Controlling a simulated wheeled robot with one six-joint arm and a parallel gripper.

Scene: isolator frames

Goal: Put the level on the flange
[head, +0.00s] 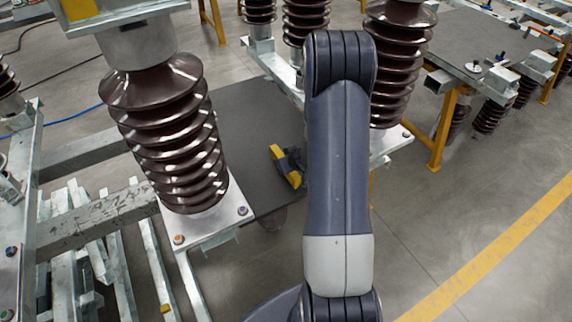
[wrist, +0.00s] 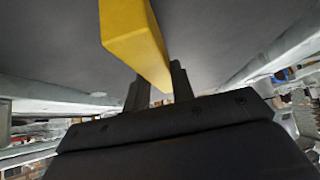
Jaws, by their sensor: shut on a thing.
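The level is a yellow bar (head: 279,157). It shows close up in the wrist view (wrist: 135,38), running up from between the fingers to the top edge. My gripper (head: 291,164) is shut on the level, with one dark finger on each side of it in the wrist view (wrist: 159,86). In the head view my arm hides part of the gripper. A square metal flange (head: 232,212) with bolts sits at the foot of the large brown ribbed insulator (head: 170,130), left of my gripper. The level is apart from this flange.
A dark grey tabletop (head: 245,125) lies behind and below my gripper. More insulators stand at the back, one (head: 400,50) just right of my arm. A second table (head: 470,40) with small parts is at the right. Metal frame beams (head: 100,215) fill the lower left.

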